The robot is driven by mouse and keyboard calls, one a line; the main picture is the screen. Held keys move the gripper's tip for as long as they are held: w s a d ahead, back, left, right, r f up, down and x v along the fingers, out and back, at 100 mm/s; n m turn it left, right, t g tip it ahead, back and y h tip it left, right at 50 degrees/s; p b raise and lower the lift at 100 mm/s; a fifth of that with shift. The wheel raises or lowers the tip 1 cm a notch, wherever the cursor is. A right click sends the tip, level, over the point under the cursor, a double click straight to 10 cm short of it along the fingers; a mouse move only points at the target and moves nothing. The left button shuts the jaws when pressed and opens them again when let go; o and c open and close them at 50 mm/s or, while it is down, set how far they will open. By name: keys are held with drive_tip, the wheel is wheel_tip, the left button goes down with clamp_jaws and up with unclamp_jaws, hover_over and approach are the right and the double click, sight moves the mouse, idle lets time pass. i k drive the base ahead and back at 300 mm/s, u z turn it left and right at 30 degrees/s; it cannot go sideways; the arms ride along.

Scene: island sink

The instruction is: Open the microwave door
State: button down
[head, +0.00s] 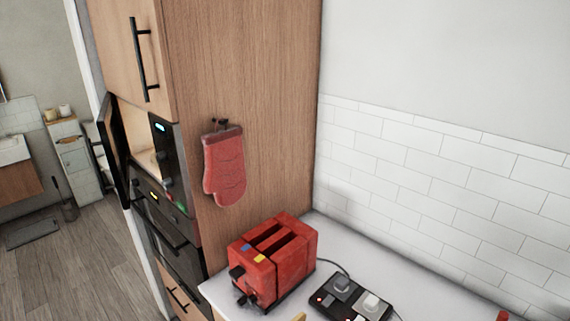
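The microwave (163,155) is built into the tall wooden cabinet at left, above the oven, with a dark control panel and a lit display. Its dark door (113,152) stands swung outward on the left side, away from the control panel. The light interior (133,128) shows between the door and the panel. The door has a handle on its outer face, seen at a steep angle. My gripper is not in view.
A black oven (172,245) sits below the microwave. A red oven mitt (224,165) hangs on the cabinet side. A red toaster (273,260) and a black device with switches (350,300) stand on the white counter. Open wooden floor (80,265) lies at left.

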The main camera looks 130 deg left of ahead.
sight(113, 141)
drive_tip(key=z, duration=1.05)
drive_tip(key=k, duration=0.15)
drive_tip(key=z, duration=3.5)
drive_tip(key=k, duration=0.15)
drive_tip(key=z, duration=0.6)
drive_tip(key=i, duration=1.05)
drive_tip(key=z, duration=0.35)
